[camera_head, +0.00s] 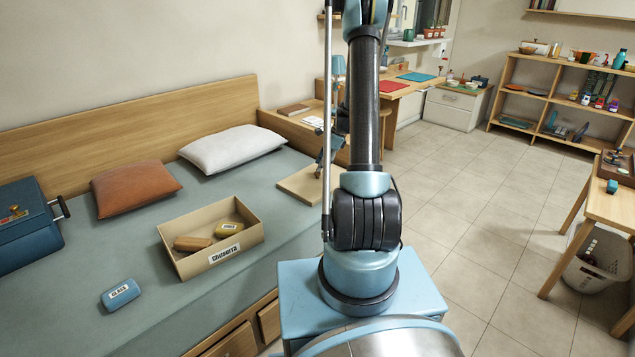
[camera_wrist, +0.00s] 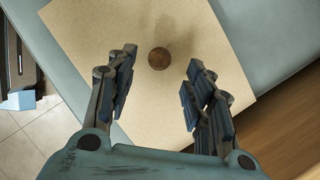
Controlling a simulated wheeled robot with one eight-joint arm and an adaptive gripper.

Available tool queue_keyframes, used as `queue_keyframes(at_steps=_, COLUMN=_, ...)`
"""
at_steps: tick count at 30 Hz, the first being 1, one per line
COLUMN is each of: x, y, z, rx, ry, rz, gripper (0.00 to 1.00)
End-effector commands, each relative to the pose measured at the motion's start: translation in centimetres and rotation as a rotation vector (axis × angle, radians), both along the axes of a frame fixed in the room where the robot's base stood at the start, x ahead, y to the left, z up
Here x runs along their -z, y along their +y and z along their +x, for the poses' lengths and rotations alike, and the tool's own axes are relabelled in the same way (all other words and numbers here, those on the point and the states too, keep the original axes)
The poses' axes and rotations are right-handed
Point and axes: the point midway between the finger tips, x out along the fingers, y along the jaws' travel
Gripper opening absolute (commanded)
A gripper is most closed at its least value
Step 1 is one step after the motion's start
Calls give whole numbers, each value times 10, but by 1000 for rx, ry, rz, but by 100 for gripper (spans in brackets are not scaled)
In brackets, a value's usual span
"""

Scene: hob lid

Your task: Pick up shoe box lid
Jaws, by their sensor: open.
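The shoe box lid (camera_head: 298,184) is a flat tan panel lying on the bed, at its right edge near the headboard, partly hidden behind my arm. In the wrist view the lid (camera_wrist: 95,35) fills much of the picture, with a round brown knob (camera_wrist: 158,58) on top. My gripper (camera_wrist: 160,78) is open and empty above the lid, its fingers on either side of the knob in the picture. Whether the fingers reach down to the knob's height I cannot tell. In the head view my gripper (camera_head: 324,158) shows small, just over the lid.
A blue item (camera_head: 120,294), orange pillow (camera_head: 131,188), white pillow (camera_head: 232,149) and blue case (camera_head: 28,225) are also on the bed.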

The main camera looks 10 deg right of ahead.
Motion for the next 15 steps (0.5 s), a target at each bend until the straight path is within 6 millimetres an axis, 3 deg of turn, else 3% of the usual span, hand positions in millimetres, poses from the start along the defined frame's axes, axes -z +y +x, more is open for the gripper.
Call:
queue_keyframes(at_steps=9, x=35, y=17, z=1, rx=0, ry=0, rz=0, gripper=48)
queue_keyframes(at_steps=15, x=39, y=19, z=1, rx=0, ry=0, rz=0, gripper=48)
